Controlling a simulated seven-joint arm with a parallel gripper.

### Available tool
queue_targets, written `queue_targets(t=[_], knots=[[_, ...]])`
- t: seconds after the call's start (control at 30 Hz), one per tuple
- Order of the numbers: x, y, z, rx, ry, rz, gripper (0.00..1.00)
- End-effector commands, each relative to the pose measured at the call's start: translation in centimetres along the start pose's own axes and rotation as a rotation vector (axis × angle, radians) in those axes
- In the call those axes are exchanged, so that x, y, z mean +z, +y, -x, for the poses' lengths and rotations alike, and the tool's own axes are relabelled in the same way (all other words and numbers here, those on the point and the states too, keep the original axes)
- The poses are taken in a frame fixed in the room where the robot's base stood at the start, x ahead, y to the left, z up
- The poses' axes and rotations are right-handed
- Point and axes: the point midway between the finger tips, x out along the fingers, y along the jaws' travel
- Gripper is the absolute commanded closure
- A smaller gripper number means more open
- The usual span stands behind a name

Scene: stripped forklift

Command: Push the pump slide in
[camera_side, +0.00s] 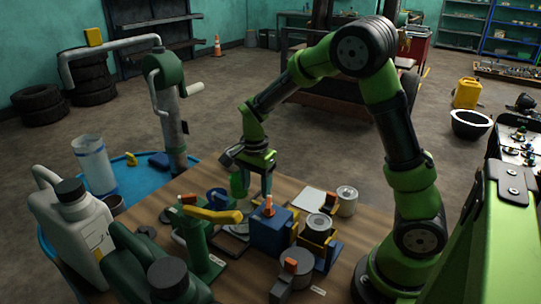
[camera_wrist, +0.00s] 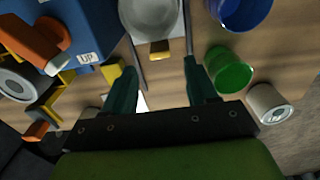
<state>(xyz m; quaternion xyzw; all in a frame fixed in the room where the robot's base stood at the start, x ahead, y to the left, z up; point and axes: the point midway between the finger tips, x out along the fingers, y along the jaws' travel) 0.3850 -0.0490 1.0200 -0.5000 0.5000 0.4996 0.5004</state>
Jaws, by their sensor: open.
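In the wrist view a grey sliding part with a pale round dish (camera_wrist: 150,17) and a small yellow tab (camera_wrist: 160,49) lies just ahead of my fingertips. I take it to be the pump slide, but cannot be sure. My gripper (camera_wrist: 162,78) is open, with one finger on each side of the tab's line and nothing held between them. I cannot tell whether a finger touches the tab. In the side view my gripper (camera_side: 255,188) points down, low over the table beside a blue box (camera_side: 270,232); the slide is mostly hidden there.
The blue box, marked UP (camera_wrist: 88,54), with an orange lever (camera_wrist: 38,42), stands close on the left in the wrist view. A green cup (camera_wrist: 229,70), a blue cup (camera_wrist: 241,10) and a can (camera_wrist: 269,104) are on the right. A yellow-handled green device (camera_side: 203,240) stands nearby.

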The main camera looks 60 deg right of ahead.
Motion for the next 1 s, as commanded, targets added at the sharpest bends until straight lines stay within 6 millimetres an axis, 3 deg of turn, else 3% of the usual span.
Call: queue_targets(t=[0.2,0.43,0.6,0.9,1.0], knots=[[0.0,-0.1,5.7,-0.007,0.0,0.001,0.43],[0.0,-0.1,9.7,-0.004,0.0,0.001,0.43],[0.0,0.0,11.0,-0.002,0.0,0.001,0.43],[0.0,0.0,11.2,0.0,0.0,0.002,0.43],[-0.4,0.0,11.2,0.0,0.0,-0.01,0.58]])
